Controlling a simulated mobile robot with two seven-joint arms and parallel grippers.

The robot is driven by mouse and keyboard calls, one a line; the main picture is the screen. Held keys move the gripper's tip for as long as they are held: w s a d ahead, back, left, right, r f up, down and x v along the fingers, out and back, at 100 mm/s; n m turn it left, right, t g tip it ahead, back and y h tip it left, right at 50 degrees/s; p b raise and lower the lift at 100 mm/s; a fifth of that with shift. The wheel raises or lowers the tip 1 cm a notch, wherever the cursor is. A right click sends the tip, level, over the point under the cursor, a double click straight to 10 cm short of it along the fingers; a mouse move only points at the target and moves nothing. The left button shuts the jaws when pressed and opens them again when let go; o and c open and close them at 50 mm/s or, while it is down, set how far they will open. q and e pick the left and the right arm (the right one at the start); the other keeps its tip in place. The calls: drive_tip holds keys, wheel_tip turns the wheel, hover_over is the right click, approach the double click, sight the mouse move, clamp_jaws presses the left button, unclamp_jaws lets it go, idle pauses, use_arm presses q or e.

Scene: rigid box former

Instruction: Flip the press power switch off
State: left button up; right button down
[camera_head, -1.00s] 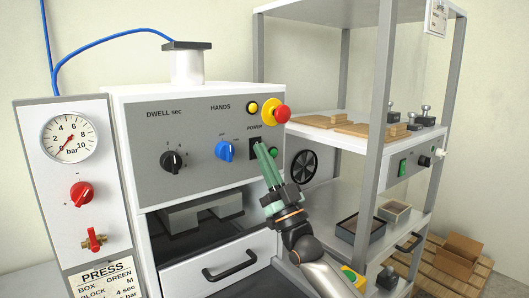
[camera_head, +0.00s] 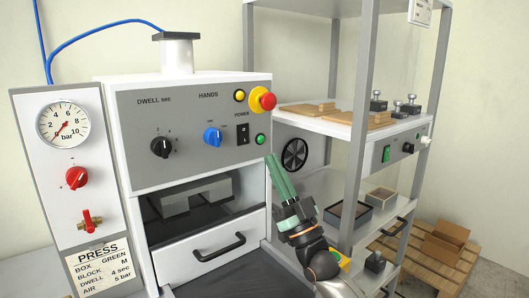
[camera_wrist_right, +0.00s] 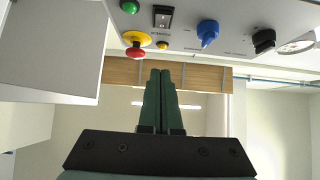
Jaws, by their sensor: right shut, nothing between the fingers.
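The press power switch (camera_head: 243,134) is a black rocker under the POWER label on the grey press panel (camera_head: 190,165). In the right wrist view the switch (camera_wrist_right: 163,18) shows at the top, upside down, with white marks on it. My right gripper (camera_head: 271,157) is shut and empty. In the head view its green fingertips are below and right of the switch, apart from it. In the right wrist view the shut fingers (camera_wrist_right: 160,72) point toward the panel, below the switch in the picture. My left gripper is not in view.
Around the switch are a green lamp (camera_head: 261,139), a red and yellow stop button (camera_head: 262,99), a small yellow button (camera_head: 239,96) and a blue selector (camera_head: 212,136). A black dwell knob (camera_head: 161,147) is further left. A shelf rack (camera_head: 357,130) stands to the right.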

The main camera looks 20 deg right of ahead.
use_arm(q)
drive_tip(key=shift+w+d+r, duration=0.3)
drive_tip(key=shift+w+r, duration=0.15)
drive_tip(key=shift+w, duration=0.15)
use_arm(e)
drive_tip(key=s+f, duration=0.1)
drive_tip(key=s+d+f, duration=0.1)
drive_tip(key=s, duration=0.1)
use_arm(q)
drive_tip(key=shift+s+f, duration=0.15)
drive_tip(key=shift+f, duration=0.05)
use_arm(e)
drive_tip(key=shift+f, duration=0.1)
